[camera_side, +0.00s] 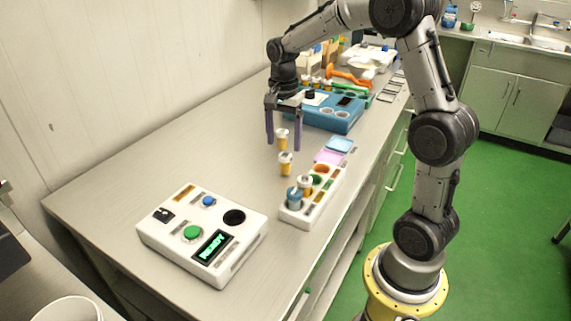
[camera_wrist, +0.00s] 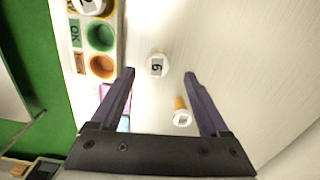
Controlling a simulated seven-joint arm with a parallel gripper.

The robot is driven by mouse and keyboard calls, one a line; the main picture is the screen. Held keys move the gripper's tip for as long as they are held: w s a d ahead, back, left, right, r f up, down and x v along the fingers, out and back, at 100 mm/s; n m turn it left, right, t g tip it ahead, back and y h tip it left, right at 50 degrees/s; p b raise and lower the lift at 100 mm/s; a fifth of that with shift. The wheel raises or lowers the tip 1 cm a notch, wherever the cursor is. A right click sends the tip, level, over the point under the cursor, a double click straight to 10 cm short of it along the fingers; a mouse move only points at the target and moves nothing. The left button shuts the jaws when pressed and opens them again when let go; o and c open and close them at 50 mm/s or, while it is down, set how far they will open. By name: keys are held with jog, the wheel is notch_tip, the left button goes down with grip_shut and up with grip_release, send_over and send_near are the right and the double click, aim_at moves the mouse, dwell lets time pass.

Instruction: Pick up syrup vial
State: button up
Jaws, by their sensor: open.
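My gripper (camera_side: 283,146) is open, its two purple fingers pointing down over the table; the wrist view shows both fingers (camera_wrist: 160,73) apart with nothing clamped. Two small amber vials with white caps stand near it. One vial (camera_side: 282,139) shows between the fingers in the side view; the other vial (camera_side: 285,164) stands a little nearer the camera. In the wrist view, a numbered white cap (camera_wrist: 157,65) lies close to the line between the fingertips, and an amber vial (camera_wrist: 182,116) shows further back between the fingers. I cannot tell which is the syrup vial.
A white rack (camera_side: 312,207) with coloured wells holds capped containers at its near end. Pink and blue pads (camera_side: 340,145) lie beyond it. A white machine reading READY (camera_side: 175,245) stands at the front. A blue machine (camera_side: 325,122) stands behind the gripper. The table's left side is clear.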

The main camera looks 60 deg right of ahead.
aim_at(285, 154)
jog(key=shift+s+d+f, duration=0.1)
jog(key=shift+s+f, duration=0.05)
jog(key=shift+f, duration=1.25)
jog(key=shift+s+f, duration=0.1)
jog(key=shift+f, duration=1.3)
grip_shut()
